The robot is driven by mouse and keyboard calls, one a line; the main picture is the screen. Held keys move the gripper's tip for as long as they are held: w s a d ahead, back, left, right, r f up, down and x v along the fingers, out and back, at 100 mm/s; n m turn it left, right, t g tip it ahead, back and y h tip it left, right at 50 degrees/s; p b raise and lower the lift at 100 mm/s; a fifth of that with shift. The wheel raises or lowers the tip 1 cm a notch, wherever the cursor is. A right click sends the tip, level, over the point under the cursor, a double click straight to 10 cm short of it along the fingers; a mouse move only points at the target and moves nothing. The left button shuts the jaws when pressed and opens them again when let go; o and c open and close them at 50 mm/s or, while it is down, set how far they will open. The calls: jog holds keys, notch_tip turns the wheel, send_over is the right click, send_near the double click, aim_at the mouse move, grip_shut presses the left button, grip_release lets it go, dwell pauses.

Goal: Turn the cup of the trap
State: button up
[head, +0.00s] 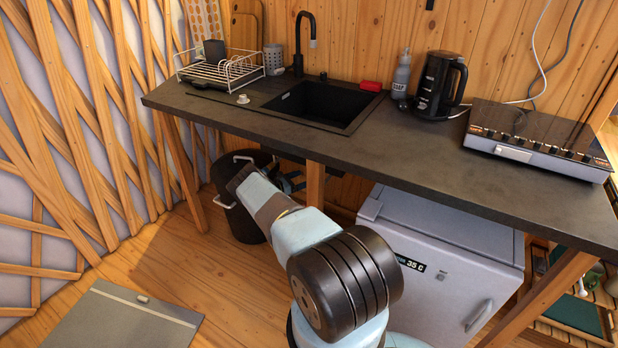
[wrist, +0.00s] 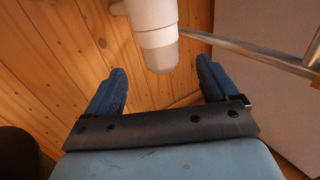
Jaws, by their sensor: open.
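The trap (wrist: 148,14) shows in the wrist view as a white, rounded body with a seam above its lower cup (wrist: 158,50). The cup is at the top middle, pointing down in the picture. My gripper (wrist: 160,70) is open, with one blue finger to the left of the cup and one to the right. Gaps show on both sides, and the cup is not gripped. In the head view my gripper (head: 291,183) is partly visible under the counter, below the sink (head: 318,102). The trap is hidden there.
A metal-looking pipe (wrist: 245,54) runs right from beside the trap. A pale panel stands at the right. A dark bucket (head: 240,222) stands left of my arm, and a small fridge (head: 440,250) stands right. The counter (head: 400,150) is above my gripper.

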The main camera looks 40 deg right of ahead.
jog(key=shift+w+a, duration=0.1)
jog(key=shift+a, duration=0.95)
